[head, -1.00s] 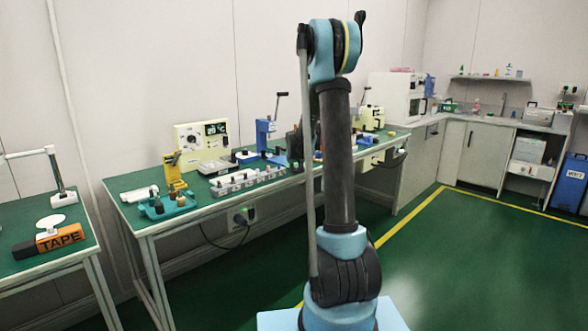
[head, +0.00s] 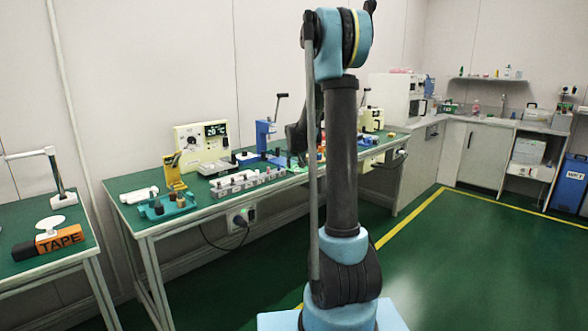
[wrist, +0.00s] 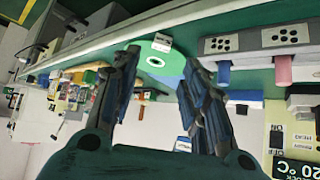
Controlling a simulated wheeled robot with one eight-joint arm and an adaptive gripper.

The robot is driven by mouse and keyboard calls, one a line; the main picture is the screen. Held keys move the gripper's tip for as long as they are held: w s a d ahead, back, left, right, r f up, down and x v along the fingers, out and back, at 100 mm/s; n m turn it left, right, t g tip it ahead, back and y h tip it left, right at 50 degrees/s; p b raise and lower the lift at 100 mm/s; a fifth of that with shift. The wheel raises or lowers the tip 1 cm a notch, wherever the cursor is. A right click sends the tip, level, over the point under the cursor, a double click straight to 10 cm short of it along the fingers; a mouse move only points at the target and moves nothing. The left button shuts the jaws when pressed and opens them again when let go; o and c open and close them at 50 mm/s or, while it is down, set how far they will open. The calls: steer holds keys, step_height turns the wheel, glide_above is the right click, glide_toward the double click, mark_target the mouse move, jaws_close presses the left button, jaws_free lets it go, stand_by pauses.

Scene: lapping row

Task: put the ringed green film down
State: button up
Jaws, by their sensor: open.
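In the wrist view, a pale green disc (wrist: 164,60) with a pale round centre shows between my fingertips. It looks like the ringed green film. My gripper (wrist: 161,64) is open, with one dark finger on each side of the disc. I cannot tell whether a finger touches it. The disc appears to lie at the green bench top, by a small metal block (wrist: 162,42). In the head view, my arm hides my fingertips and the film.
In the head view, the long green bench (head: 135,207) carries a grey row of fixtures (head: 245,181), a teal tray (head: 167,206), a yellow stand (head: 173,172) and a blue press (head: 264,135). Open floor is at right.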

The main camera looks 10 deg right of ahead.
steer(key=d+v, duration=0.1)
steer(key=v, duration=0.7)
steer(key=s+d+f+g, duration=0.1)
steer(key=s+f+g, duration=0.2)
steer(key=s, duration=2.1)
steer(key=s+f+g, duration=0.1)
steer(key=s+f, duration=0.2)
steer(key=s, duration=0.5)
steer(key=s+a+f+n+g+y, duration=0.1)
steer(key=s+f, duration=0.3)
steer(key=s, duration=0.4)
steer(key=s+f+n+g, duration=0.1)
steer(key=s+f, duration=0.2)
steer(key=s, duration=0.5)
steer(key=shift+a+f+g, duration=0.3)
steer(key=shift+f, duration=0.05)
steer(key=shift+w+f, duration=0.2)
steer(key=shift+w, duration=0.15)
